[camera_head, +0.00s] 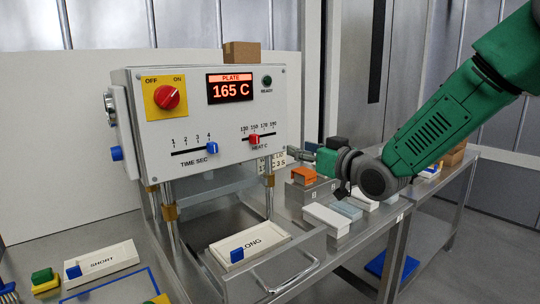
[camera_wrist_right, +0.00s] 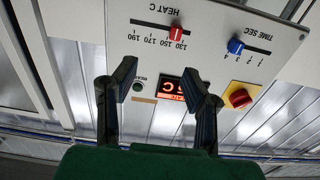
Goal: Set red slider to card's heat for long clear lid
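The red slider (camera_head: 254,139) sits on the HEAT C track of the white machine panel (camera_head: 210,115), near the low end around the 130 and 150 marks. It also shows upside down in the wrist view (camera_wrist_right: 176,33). The display (camera_head: 230,88) reads PLATE 165 C. A card (camera_head: 275,161) below the panel is largely hidden; only bits such as "C 3 S" show. My right gripper (camera_head: 302,154) is right of the panel, apart from the slider. In the wrist view its fingers (camera_wrist_right: 160,85) are spread with nothing between them. My left gripper is out of view.
A blue TIME slider (camera_head: 212,147) and red power knob (camera_head: 167,97) share the panel. Blocks and boxes (camera_head: 327,218) crowd the bench under my right arm.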

